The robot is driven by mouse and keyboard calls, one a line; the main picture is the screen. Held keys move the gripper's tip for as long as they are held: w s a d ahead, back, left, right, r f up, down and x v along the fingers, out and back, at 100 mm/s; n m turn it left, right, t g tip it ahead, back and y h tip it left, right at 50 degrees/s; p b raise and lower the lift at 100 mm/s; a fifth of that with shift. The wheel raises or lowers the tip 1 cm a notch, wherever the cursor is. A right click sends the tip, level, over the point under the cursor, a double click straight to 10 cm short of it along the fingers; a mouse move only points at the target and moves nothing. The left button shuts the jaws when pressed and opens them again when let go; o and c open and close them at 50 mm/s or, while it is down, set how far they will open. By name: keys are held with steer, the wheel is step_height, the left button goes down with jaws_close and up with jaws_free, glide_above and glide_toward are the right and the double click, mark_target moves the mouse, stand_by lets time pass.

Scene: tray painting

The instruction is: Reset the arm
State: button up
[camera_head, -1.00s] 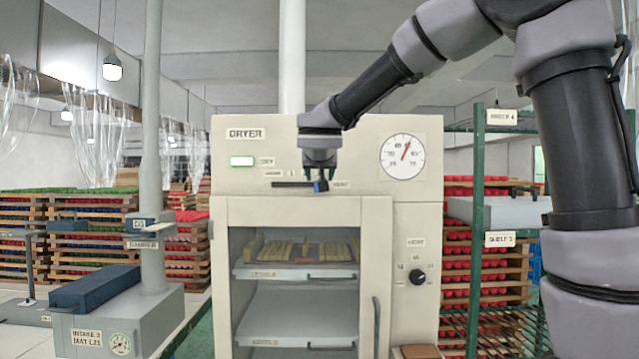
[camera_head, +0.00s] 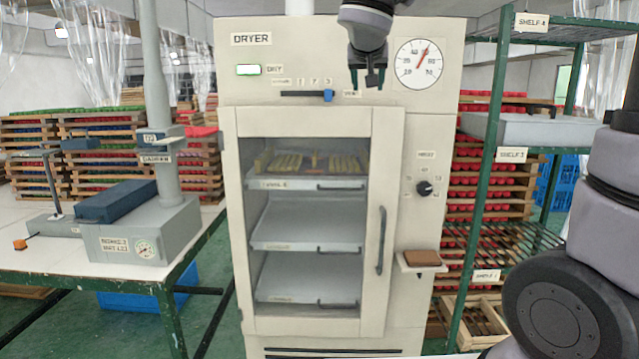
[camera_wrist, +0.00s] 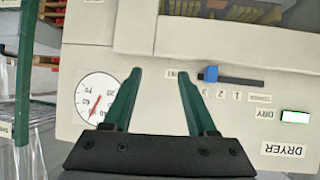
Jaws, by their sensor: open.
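My gripper (camera_head: 367,78) hangs in front of the upper dryer panel, between the slider and the round dial. In the wrist view its two green fingers (camera_wrist: 160,80) are apart with nothing between them. The dryer (camera_head: 312,60) is a cream cabinet with a glass door that is shut. Its slider has a blue knob (camera_head: 328,95) at the right end of a dark slot; the knob also shows in the wrist view (camera_wrist: 210,74), beside the fingers and apart from them.
Left is a table with a grey intake stand (camera_head: 150,235) and a dark blue block (camera_head: 118,202). Right is a green shelf rack (camera_head: 497,110) with a grey tray (camera_head: 530,130). A brown pad (camera_head: 422,258) sits on a small ledge on the dryer.

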steer(key=s+d+f+m+g, duration=0.2)
steer(key=s+d+f+g, duration=0.25)
steer(key=s+d, duration=0.85)
steer(key=s+f+y, duration=0.4)
steer(key=s, duration=0.7)
steer(key=shift+m, duration=0.3)
